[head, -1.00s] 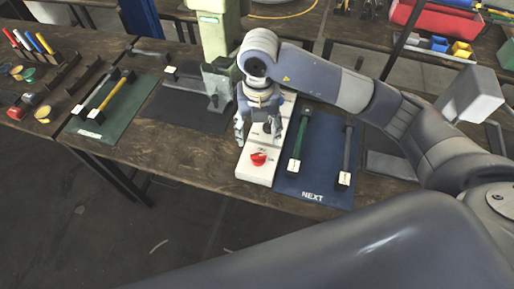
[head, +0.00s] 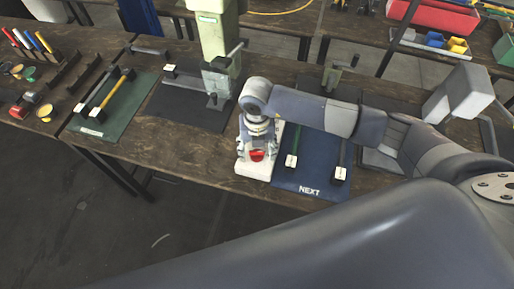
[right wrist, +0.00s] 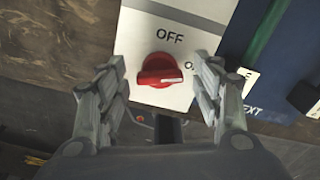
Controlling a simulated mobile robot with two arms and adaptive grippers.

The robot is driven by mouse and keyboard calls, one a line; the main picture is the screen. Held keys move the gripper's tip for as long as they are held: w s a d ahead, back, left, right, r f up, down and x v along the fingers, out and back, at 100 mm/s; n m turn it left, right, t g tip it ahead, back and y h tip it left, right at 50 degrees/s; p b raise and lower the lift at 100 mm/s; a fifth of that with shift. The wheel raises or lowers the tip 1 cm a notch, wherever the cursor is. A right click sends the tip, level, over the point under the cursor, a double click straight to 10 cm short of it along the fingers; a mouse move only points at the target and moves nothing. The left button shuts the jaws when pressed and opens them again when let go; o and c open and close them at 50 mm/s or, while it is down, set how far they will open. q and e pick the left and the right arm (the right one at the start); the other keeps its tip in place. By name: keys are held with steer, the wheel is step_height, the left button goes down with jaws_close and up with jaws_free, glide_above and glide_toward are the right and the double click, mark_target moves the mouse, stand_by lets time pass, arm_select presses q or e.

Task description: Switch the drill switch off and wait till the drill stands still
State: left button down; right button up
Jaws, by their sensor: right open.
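The drill switch is a red rotary knob (right wrist: 160,70) on a white box (right wrist: 125,42), also seen in the head view (head: 256,155). The box stands at the table's front edge. In the right wrist view, the knob's bar lies crosswise, one end towards a partly hidden label starting with "O"; "OFF" is above it. My right gripper (head: 258,150) is open over the box, its fingers either side of the knob, apparently not touching it. A pale green machine column (head: 217,35), perhaps the drill, stands behind; its motion cannot be told. My left gripper is not in view.
A blue "NEXT" mat (head: 312,189) with handled parts lies right of the box. A dark mat (head: 190,110) and a green mat (head: 100,128) with parts lie left. Colored pens (head: 30,42) stand far left. Open floor lies before the table.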

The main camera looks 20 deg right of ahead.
steer(key=shift+c, duration=0.2)
steer(key=c, duration=1)
steer(key=shift+f+n+b, duration=0.2)
steer(key=shift+n+b, duration=0.9)
steer(key=shift+b, duration=0.15)
steer(key=n+b, duration=0.9)
steer(key=b, duration=0.2)
steer(key=shift+r+n+b, duration=0.2)
steer(key=shift+n+b, duration=1.05)
steer(key=shift+n, duration=0.25)
steer(key=o, duration=1)
